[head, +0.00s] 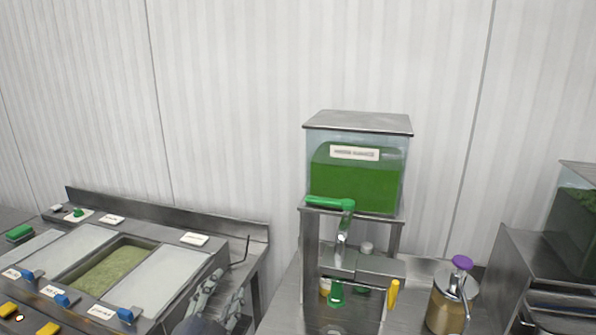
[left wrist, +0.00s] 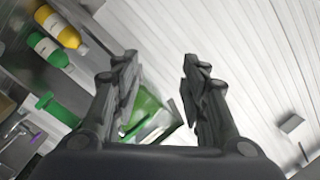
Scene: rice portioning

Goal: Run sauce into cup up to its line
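A clear dispenser tank (head: 354,180) of green sauce stands on a metal frame in the middle of the head view. Its tap (head: 343,236) has a green lever (head: 330,203) pointing left. I cannot make out a cup or its line below the tap. My left gripper (head: 222,288) is low and left of the dispenser, well apart from it. In the left wrist view my left gripper (left wrist: 158,66) has its fingers spread with nothing held; the green tank (left wrist: 148,112) shows beyond them. My right gripper is not in view.
A counter with lidded bins and an open green-filled bin (head: 108,272) lies left. A green-topped item (head: 337,294) sits beneath the tap. Bottles (left wrist: 48,48) show in the wrist view.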

